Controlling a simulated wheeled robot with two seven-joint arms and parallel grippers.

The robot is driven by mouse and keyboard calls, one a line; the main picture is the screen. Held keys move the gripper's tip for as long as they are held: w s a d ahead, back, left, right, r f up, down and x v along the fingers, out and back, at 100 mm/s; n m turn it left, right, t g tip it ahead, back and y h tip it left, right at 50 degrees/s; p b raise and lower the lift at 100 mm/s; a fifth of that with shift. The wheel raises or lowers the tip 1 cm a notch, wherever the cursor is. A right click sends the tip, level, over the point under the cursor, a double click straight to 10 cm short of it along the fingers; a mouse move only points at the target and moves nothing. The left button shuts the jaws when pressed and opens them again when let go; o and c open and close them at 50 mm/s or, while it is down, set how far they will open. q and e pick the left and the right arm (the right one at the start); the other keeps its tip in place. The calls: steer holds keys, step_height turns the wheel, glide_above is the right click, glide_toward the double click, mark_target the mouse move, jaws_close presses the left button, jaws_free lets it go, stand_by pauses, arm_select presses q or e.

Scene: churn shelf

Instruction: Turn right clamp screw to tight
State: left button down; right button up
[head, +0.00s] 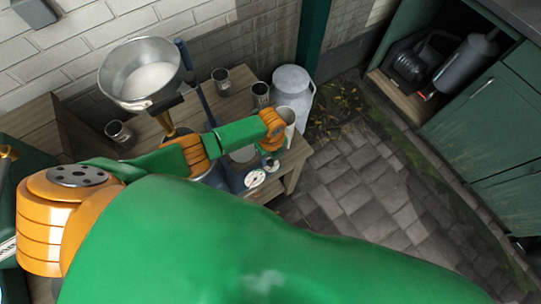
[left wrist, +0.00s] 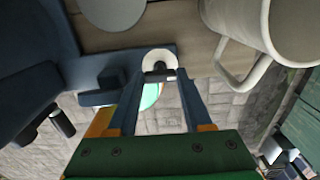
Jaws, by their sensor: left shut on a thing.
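The blue cast base of the hand-cranked machine (head: 232,179) stands on the wooden bench. In the left wrist view a blue flange of it (left wrist: 112,62) runs to the bench edge. A clamp screw with a pale round disc and a dark centre (left wrist: 158,61) sits there, between my left fingertips (left wrist: 160,76). My left gripper is shut on this screw; the grip is small and partly hidden. In the head view my left gripper (head: 271,146) reaches down at the bench's front right corner, beside a pale mug (head: 289,115). My right gripper is not in view.
The mug also shows close to the fingers in the left wrist view (left wrist: 283,28). A metal bowl (head: 112,70) with white liquid tops the machine. Several tins (head: 221,82) and a milk can (head: 292,85) stand on or by the bench. The paved floor (head: 350,190) is open.

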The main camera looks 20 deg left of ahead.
arm_select(q)
steer(key=shift+s+f, duration=0.1)
steer(key=shift+s, duration=0.05)
steer(key=c, duration=0.5)
jaws_free()
steer(key=shift+d, duration=0.1)
steer(key=shift+o, duration=0.9)
